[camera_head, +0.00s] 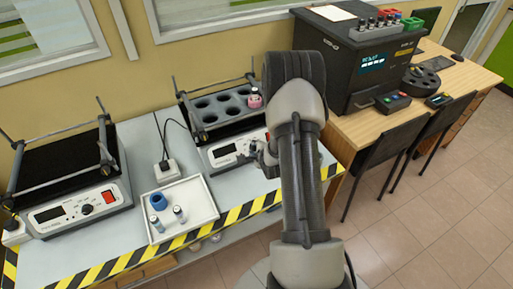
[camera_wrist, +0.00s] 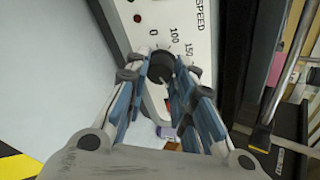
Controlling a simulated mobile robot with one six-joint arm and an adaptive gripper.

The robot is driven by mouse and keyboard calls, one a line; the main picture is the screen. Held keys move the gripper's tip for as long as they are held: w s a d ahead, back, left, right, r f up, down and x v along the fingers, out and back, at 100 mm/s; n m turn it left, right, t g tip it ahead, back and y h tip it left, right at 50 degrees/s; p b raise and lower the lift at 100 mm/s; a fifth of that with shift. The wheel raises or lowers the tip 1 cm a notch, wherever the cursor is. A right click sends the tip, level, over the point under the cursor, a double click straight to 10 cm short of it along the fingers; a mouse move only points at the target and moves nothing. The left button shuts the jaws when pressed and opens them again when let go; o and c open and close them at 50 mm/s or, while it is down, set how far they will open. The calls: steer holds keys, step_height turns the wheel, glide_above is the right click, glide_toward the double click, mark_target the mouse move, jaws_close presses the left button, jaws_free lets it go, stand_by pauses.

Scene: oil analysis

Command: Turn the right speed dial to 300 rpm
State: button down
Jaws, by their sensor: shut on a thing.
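The right shaker (camera_head: 222,156) stands on the bench, with a display on its front panel. In the wrist view its panel (camera_wrist: 165,18) shows the word SPEED and a scale reading 0, 100 and 150. The black speed dial (camera_wrist: 160,66) sits beside this scale. My gripper (camera_wrist: 162,76) has one finger on each side of the dial and is shut on it. In the head view my gripper (camera_head: 262,152) is at the right end of the panel, and the dial is hidden there. I cannot read the dial's setting, and 300 is not visible.
The left shaker (camera_head: 75,212) has its own dial and red switch. A white tray (camera_head: 205,217) with a blue ring and small bottles lies between the shakers. A black analyser (camera_head: 350,60) stands further right.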

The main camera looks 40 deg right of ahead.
steer(key=shift+d+r+m+y+p, duration=0.1)
steer(key=shift+m+y+p, duration=0.3)
steer(key=shift+m+p, duration=0.8)
steer(key=shift+m, duration=0.5)
steer(key=c, duration=1.3)
jaws_free()
steer(key=shift+c, duration=0.2)
steer(key=v, duration=1.2)
steer(key=shift+w, duration=0.1)
